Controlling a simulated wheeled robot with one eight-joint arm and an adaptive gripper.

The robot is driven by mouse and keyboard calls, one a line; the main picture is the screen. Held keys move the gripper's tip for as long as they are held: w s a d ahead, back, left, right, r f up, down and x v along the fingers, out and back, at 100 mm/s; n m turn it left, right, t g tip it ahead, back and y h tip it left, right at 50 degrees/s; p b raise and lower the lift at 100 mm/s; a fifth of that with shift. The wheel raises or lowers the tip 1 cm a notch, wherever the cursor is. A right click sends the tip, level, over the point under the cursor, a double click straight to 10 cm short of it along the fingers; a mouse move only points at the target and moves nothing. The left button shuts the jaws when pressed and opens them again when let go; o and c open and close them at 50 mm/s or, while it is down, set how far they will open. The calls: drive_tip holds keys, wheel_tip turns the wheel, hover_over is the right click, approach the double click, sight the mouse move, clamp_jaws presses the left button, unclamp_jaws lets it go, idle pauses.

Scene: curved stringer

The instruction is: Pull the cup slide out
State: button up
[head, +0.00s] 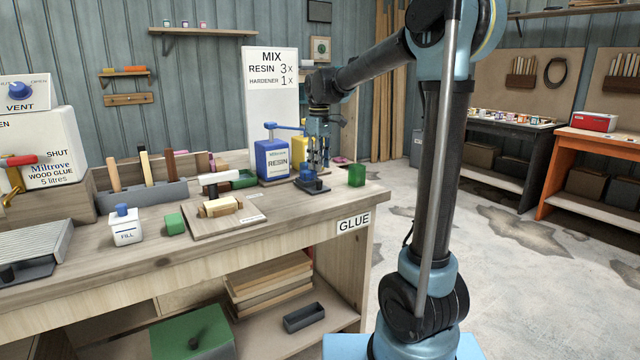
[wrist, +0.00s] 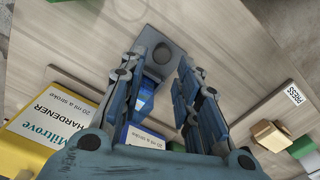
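The dark blue-grey cup slide (head: 314,186) lies on the bench in front of the blue resin dispenser (head: 272,160). In the wrist view the slide (wrist: 150,44) is a dark grey plate with a round knob (wrist: 163,52) on it. My gripper (head: 319,168) points down above the slide. In the wrist view its two fingers (wrist: 162,68) are apart, with the knob showing in line with the gap between their tips. I cannot tell whether the tips are level with the knob. The fingers partly hide the dispenser's blue body.
A wooden board (head: 222,222) with a small clamped block lies to the left. The bench front beside the slide is clear.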

sight(319, 180)
wheel_tip(319, 180, down, 7)
drive_tip(key=shift+f, duration=0.15)
drive_tip(key=shift+c, duration=0.5)
clamp_jaws()
